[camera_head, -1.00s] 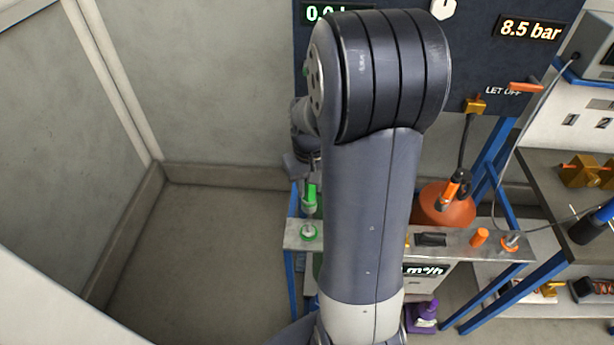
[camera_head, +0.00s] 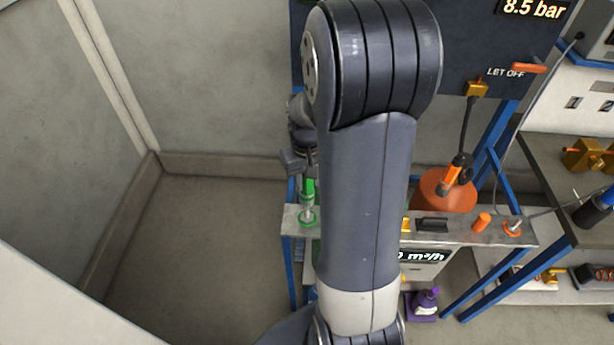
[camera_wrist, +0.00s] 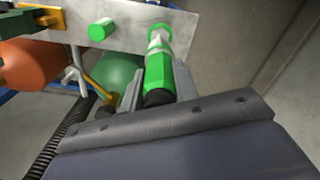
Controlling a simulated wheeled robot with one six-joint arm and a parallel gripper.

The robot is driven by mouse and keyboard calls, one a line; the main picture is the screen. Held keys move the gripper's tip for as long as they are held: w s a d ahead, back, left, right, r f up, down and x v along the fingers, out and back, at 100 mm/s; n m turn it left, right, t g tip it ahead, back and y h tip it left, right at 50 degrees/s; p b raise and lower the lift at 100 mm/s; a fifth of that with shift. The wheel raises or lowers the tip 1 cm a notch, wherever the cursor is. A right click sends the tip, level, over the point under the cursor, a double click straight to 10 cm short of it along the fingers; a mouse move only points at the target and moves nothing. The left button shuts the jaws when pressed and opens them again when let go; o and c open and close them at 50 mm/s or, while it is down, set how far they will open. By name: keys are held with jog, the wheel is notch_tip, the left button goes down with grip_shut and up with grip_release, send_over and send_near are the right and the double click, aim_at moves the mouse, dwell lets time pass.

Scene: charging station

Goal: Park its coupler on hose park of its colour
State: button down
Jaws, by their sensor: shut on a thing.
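The green coupler (camera_head: 309,188) is upright in my gripper (camera_head: 302,170). It also shows in the wrist view (camera_wrist: 158,72), between the two grey fingers of my gripper (camera_wrist: 160,88). Its metal nose end meets the green-ringed hose park (camera_head: 308,217) on the left part of the metal shelf (camera_head: 293,222). In the wrist view the nose lines up with the park post (camera_wrist: 159,33); I cannot tell whether it is fully seated. My arm hides part of the shelf and gripper in the head view.
A green peg (camera_wrist: 101,28) stands on the shelf beside the park. An orange-ringed park (camera_head: 512,227) and orange peg (camera_head: 482,222) are at the shelf's right. An orange coupler (camera_head: 456,171) is by the orange tank (camera_head: 436,196). Open floor (camera_head: 200,250) lies to the left.

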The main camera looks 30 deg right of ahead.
aim_at(307, 194)
jog(key=shift+f+b, duration=0.45)
jog(key=shift+f, duration=0.55)
jog(key=shift+f+b, duration=2.05)
jog(key=shift+f, duration=0.6)
dwell(0.4)
jog(key=c, duration=1)
grip_release()
jog(key=shift+r, duration=0.1)
notch_tip(307, 194, up, 11)
jog(key=shift+f, duration=0.15)
jog(key=shift+f, duration=0.1)
notch_tip(307, 194, down, 10)
jog(key=shift+f, duration=0.25)
jog(key=shift+r+p, duration=0.5)
